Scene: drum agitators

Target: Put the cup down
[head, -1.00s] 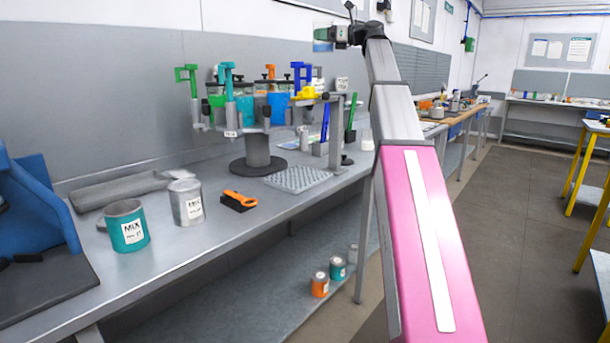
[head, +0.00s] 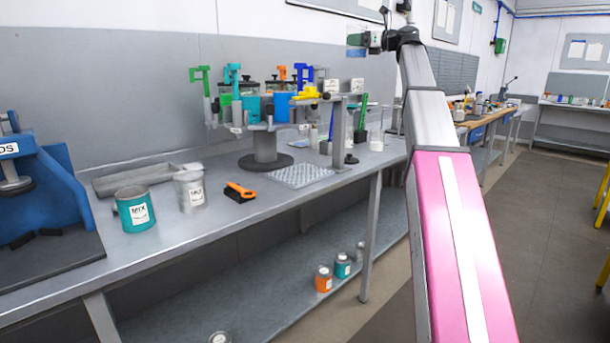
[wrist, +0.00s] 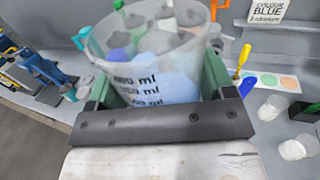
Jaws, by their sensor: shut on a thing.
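The cup (wrist: 150,65) is clear, with dark ml markings, and fills the upper middle of the wrist view. My gripper (wrist: 155,88) is shut on it, with a green finger on each side of its wall. Coloured shapes show through the cup, and I cannot tell whether they are inside or behind it. In the head view my gripper (head: 363,42) is small and raised at the upper middle, above bench height. The held cup is too small there to make out clearly.
Clear beakers (wrist: 292,149) stand below the gripper at right. The bench's front strip is bare.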

